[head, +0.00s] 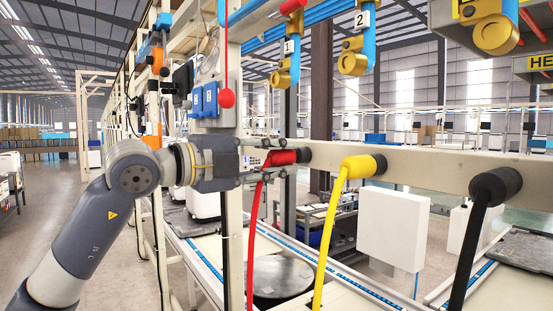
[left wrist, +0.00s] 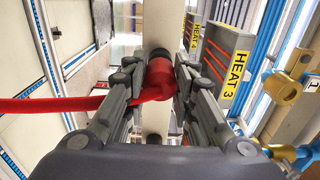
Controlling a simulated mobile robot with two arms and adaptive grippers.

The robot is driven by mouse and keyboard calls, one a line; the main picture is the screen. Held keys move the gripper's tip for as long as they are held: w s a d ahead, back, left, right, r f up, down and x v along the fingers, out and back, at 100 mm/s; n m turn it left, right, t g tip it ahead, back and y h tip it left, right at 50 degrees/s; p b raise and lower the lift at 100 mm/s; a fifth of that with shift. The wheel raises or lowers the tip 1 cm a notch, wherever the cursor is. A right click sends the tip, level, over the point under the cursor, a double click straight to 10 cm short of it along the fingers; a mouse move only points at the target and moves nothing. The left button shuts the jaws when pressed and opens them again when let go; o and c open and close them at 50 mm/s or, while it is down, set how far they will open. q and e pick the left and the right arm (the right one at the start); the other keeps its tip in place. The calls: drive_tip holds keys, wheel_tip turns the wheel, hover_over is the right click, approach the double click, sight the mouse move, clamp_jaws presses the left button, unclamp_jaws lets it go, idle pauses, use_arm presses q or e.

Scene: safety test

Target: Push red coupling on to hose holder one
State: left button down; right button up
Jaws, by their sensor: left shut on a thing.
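My left gripper (head: 272,160) is shut on the red coupling (head: 284,158), with one finger above and one below it. In the left wrist view, the red coupling (left wrist: 160,82) sits between the two fingers. Its far end meets a black stub (head: 304,155) on the cream beam; I cannot tell how far it is pushed on. The red hose (head: 254,245) hangs down from the coupling. A brass fitting (head: 284,76) on a blue pipe with a tag "1" hangs above, apart from the coupling. My right gripper is not in view.
The cream beam (head: 430,167) runs to the right. A yellow hose (head: 329,235) and a black hose (head: 470,245) hang from black stubs on it. A second brass fitting (head: 353,60) is tagged "2". A red ball knob (head: 227,98) hangs above my left gripper.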

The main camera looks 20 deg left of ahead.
use_arm(q)
drive_tip(key=shift+w+d, duration=0.35)
drive_tip(key=shift+w, duration=0.15)
idle(0.5)
drive_tip(key=c, duration=1.2)
unclamp_jaws()
drive_tip(key=shift+c, duration=0.2)
drive_tip(key=v, duration=1.2)
